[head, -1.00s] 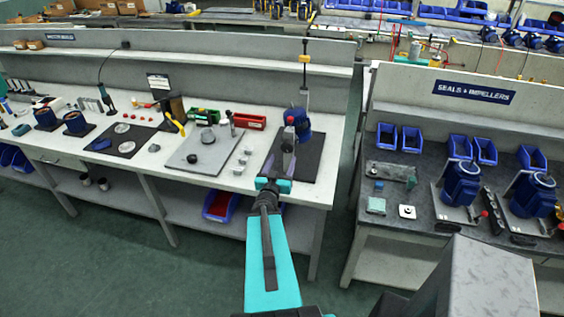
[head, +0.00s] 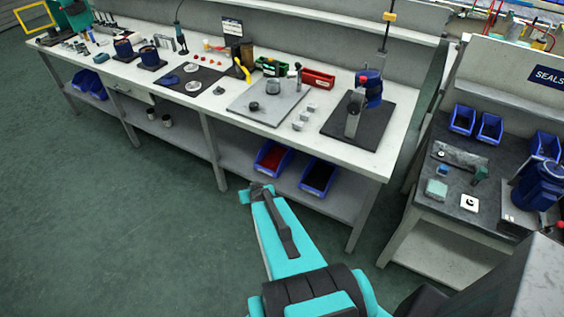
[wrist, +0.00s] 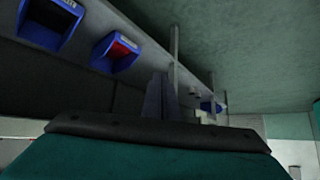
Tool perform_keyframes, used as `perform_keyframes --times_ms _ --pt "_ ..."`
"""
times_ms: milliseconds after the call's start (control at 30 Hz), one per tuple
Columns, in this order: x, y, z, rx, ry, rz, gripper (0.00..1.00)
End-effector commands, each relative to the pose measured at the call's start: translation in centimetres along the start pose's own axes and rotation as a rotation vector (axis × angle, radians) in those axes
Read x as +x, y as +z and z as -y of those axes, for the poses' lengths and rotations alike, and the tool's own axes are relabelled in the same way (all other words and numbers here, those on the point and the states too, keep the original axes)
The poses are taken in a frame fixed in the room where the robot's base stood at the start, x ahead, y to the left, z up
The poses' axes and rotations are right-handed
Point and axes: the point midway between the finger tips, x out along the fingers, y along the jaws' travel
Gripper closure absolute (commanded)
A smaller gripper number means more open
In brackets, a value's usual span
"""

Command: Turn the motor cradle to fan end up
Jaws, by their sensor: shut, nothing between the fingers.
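A blue motor (head: 372,86) sits against a grey upright holder (head: 352,116) on a black mat (head: 377,138) at the right end of the long bench; this appears to be the motor cradle. Which end of the motor is up is too small to tell. My gripper (head: 262,189) is in front of the bench and below its top, left of the cradle and well apart from it. In the wrist view its two dark fingers (wrist: 160,97) are together with nothing between them. The cradle does not show in the wrist view.
Blue bins (head: 318,177) stand on the lower shelf near my gripper; a red-filled bin also shows in the wrist view (wrist: 117,52). A grey plate (head: 245,108) with parts lies left of the mat. A second bench (head: 450,205) stands at right. The green floor at left is clear.

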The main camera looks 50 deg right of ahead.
Motion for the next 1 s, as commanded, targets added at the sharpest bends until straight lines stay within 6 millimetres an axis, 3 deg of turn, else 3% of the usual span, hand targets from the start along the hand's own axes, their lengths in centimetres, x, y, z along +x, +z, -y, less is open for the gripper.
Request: perform_keyframes --times_ms 33,200,433,700,900,1000 --pt "0.6 2.6 2.2 -0.023 -0.038 0.059 1.00" --pt "0.7 10.6 8.2 -0.097 -0.137 0.274 1.00" --pt "-1.6 21.5 13.3 -0.212 -0.209 0.572 1.00" --pt "-6.6 32.8 15.2 -0.372 -0.195 0.919 1.00" --pt "-10.7 38.7 14.2 -0.490 -0.123 1.137 1.00" --pt "-12.3 40.2 13.6 -0.533 -0.084 1.210 1.00"
